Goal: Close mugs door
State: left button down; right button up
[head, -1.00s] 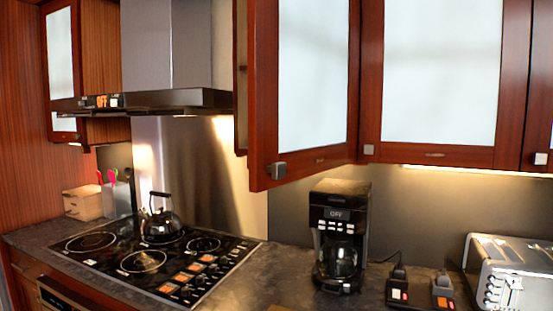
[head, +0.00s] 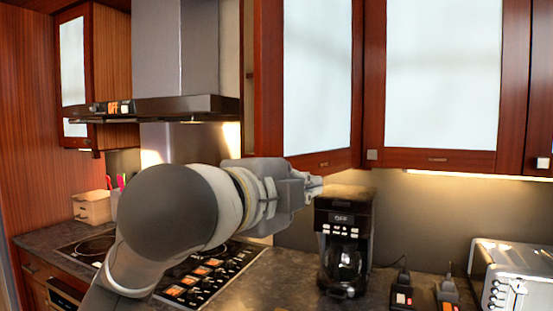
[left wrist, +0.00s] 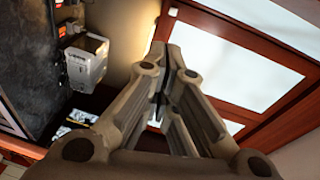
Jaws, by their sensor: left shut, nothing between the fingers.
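The cabinet door with a frosted pane (head: 318,75) stands swung open at the upper middle of the head view, angled out from the cabinet. The gripper is shut and empty, at the door's lower edge in the picture, fingers pointing right. I cannot tell whether it touches the door. In the left wrist view the shut fingers (left wrist: 174,60) show in the middle, with a red-brown framed frosted panel (left wrist: 240,62) beyond them to the right. My right gripper is not in view.
A closed frosted cabinet door (head: 440,75) is to the right. A black coffee maker (head: 343,240) stands on the counter below the gripper. A toaster (head: 505,272) is at the far right. The range hood (head: 180,106) is left of the open door, above the cooktop (head: 215,275).

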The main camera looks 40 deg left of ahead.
pick_arm(q)
jog(key=s+a+r+y, duration=0.2)
jog(key=s+r, duration=0.1)
jog(key=s, duration=0.3)
jog(key=w+a+p, duration=0.6)
jog(key=w+p, duration=0.2)
jog(key=w, duration=0.2)
jog(key=shift+w+t+p, duration=0.15)
jog(key=shift+t+p, duration=0.2)
jog(key=shift+t, duration=0.05)
dwell(0.7)
